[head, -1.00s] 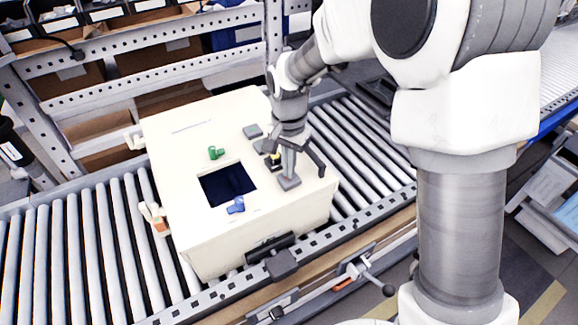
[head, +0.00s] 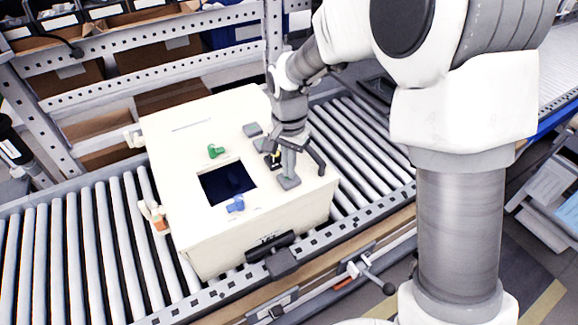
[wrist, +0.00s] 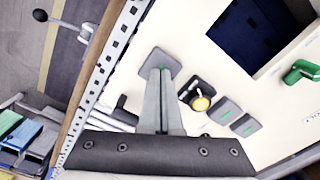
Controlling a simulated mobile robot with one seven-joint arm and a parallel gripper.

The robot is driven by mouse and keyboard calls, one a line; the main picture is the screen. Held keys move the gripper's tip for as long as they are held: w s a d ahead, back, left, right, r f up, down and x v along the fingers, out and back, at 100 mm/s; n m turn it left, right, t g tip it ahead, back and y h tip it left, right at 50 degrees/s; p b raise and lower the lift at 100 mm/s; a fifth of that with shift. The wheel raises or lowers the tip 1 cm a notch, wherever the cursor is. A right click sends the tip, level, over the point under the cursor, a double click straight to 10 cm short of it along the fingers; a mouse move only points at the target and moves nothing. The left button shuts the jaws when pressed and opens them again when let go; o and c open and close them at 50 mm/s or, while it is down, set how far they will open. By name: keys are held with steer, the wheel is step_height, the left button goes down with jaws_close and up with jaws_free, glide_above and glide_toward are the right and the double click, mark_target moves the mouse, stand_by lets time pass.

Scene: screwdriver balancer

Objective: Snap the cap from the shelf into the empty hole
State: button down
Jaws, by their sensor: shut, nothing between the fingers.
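A cream box (head: 170,150) sits on the roller conveyor. Its top has a dark square opening (head: 227,184), which also shows in the wrist view (wrist: 250,35). My gripper (head: 288,175) points down over the box's right part. In the wrist view its fingers (wrist: 160,72) are shut together and empty, their tips overlapping a grey square pad (wrist: 168,60); I cannot tell whether they touch it. Beside them is a black piece with a yellow button (wrist: 200,102). I cannot identify the cap, or a small empty hole, with certainty.
A green fitting (head: 215,151) and a blue one (head: 236,204) flank the opening. Two grey squares with green marks (wrist: 228,111) lie near the black piece. A metal rack (head: 150,60) stands behind, and a dark clamp (head: 282,262) sits at the box's front.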

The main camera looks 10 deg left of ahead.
steer(key=shift+r+p, duration=1.7)
steer(key=shift+r, duration=0.8)
steer(key=s+d+r+n+t, duration=0.25)
steer(key=s+d+r, duration=0.35)
steer(key=d+r, duration=0.65)
steer(key=s+d+r+n+t, duration=0.2)
steer(key=s+d, duration=0.6)
steer(key=s, duration=0.4)
steer(key=shift+s+d+r+t, duration=0.25)
steer(key=shift+r+t, duration=0.3)
steer(key=shift+r, duration=0.4)
steer(key=shift+s, duration=0.1)
